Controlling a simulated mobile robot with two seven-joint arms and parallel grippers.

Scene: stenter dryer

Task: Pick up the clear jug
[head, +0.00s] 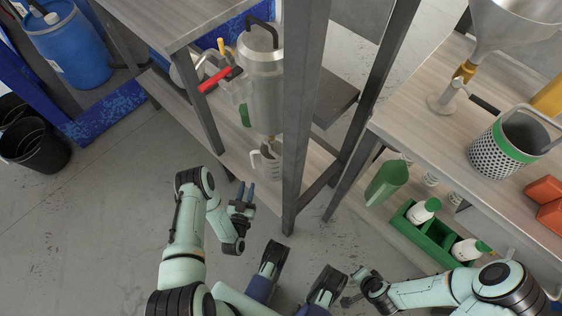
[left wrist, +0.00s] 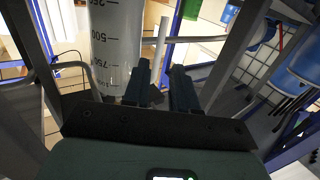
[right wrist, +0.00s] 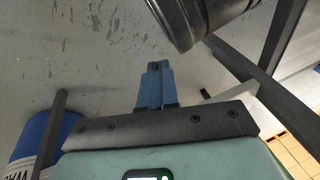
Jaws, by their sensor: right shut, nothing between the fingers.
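The clear jug (head: 270,163) stands on the lower shelf under a steel tank, partly hidden by the tank. In the left wrist view the jug (left wrist: 115,40) is large, with dark volume marks, left of the fingers; a pale upright strip, perhaps its handle, shows beyond the gap between them. My left gripper (head: 243,194) is open and empty, in front of the jug and a little left of it. It also shows in the left wrist view (left wrist: 160,88). My right gripper (head: 356,284) is far from the jug, low in the head view. In the right wrist view its fingers (right wrist: 154,84) are together and empty.
A dark frame post (head: 300,110) stands just right of the jug. The steel tank (head: 264,85) with a red-handled valve (head: 220,79) is above it. A bench (head: 435,115) on the right holds a perforated basket (head: 495,155).

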